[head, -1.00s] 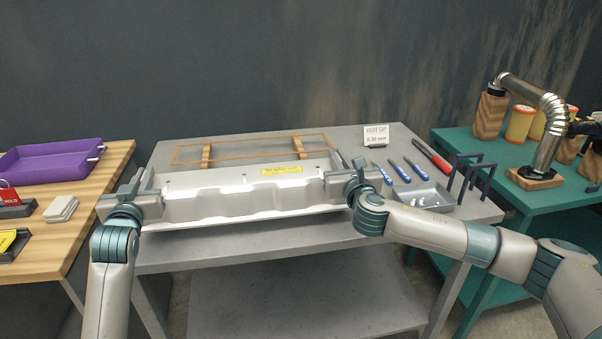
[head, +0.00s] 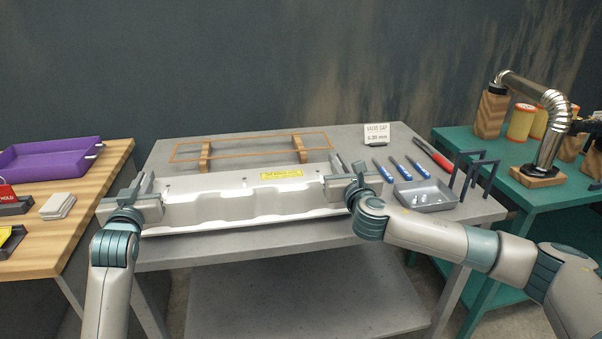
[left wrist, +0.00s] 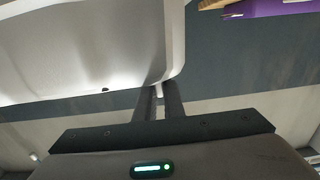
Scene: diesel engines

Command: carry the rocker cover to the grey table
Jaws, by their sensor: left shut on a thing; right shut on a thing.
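The rocker cover (head: 245,203) is a long silver-white casting with a yellow label. It is level over the front part of the grey table (head: 270,246); I cannot tell whether it touches the top. My left gripper (head: 142,190) is shut on its left end, and my right gripper (head: 345,180) is shut on its right end. In the left wrist view the cover (left wrist: 90,45) fills the upper left, with its corner at the fingers of my left gripper (left wrist: 158,95). The gripped edges are partly hidden by the grippers.
An orange gasket frame (head: 250,147) rests on wooden blocks behind the cover. A small grey tray (head: 425,195), blue-handled tools (head: 402,169) and a label card (head: 377,134) are on the right. A wooden table (head: 95,200) with a purple tray (head: 45,157) stands left, a green bench (head: 540,195) right.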

